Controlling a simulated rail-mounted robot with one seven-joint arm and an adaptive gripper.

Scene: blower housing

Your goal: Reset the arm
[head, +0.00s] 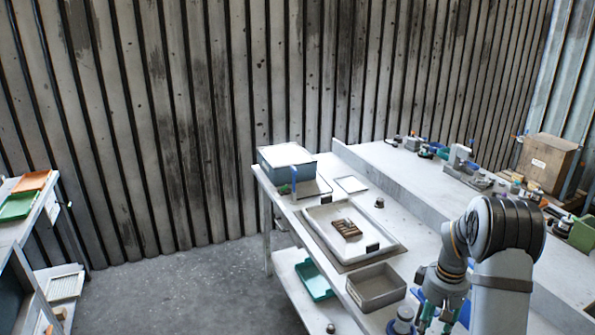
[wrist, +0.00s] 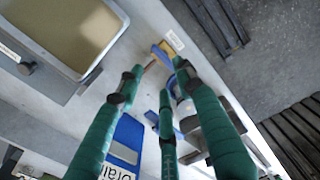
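My arm (head: 500,240) stands at the right of the head view, bent at the elbow, with its forearm pointing down. My gripper (head: 436,318) hangs at the bottom edge, near the front of the grey workbench (head: 410,235); its tips are cut off there. Blue and metal items lie behind the fingers on the bench and are partly hidden.
A grey open bin (head: 376,288) and a white tray (head: 330,212) with a brown part (head: 346,228) sit left of my arm. A grey box (head: 286,160) stands behind. A cardboard box (head: 546,162) and small tools are at the right. Open floor (head: 190,290) lies left.

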